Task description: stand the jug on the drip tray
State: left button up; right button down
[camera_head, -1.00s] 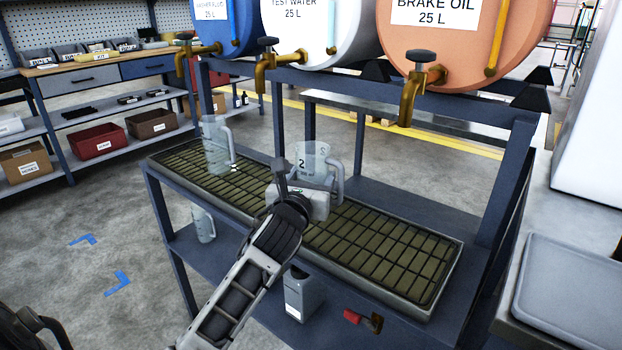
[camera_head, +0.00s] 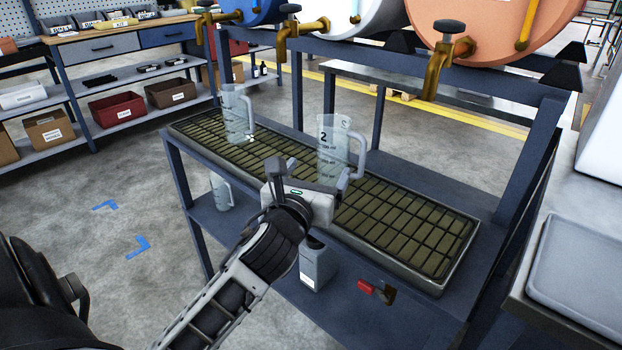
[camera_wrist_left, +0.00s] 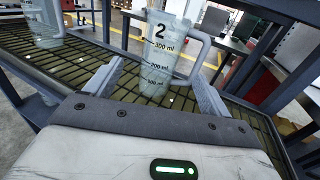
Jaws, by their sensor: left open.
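A clear jug marked 2 (camera_head: 331,150), with its handle to the right, stands upright on the drip tray (camera_head: 455,262) under the taps. In the left wrist view the jug (camera_wrist_left: 163,58) stands beyond and between the open fingers. My left gripper (camera_head: 307,177) is open and empty, just in front of this jug; its fingers are not closed on it. A second clear jug (camera_head: 238,115) stands on the tray further left. Another jug (camera_head: 221,192) is on the lower shelf at the left. My right gripper is not in view.
Brass taps (camera_head: 440,60) hang over the tray from the drums. A grey container (camera_head: 318,266) and a red-handled item (camera_head: 368,287) are on the lower shelf. A grey tray-topped bench (camera_head: 580,262) stands at the right.

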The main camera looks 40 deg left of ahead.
pick_arm(q)
jog(key=s+d+f+n+g+h, duration=0.3)
jog(key=s+d+f+n, duration=0.5)
jog(key=n, duration=0.7)
jog(key=s+d+f+n+g+h, duration=0.2)
jog(key=s+d+f+n+h, duration=0.4)
jog(key=n, duration=0.9)
jog(key=s+d+f, duration=0.2)
jog(key=d+f, duration=0.2)
jog(key=f, duration=0.1)
jog(key=shift+s+d+f+n+g+h, duration=0.25)
jog(key=shift+s+n+g+h, duration=0.05)
jog(key=shift+g, duration=0.1)
jog(key=shift+r, duration=0.1)
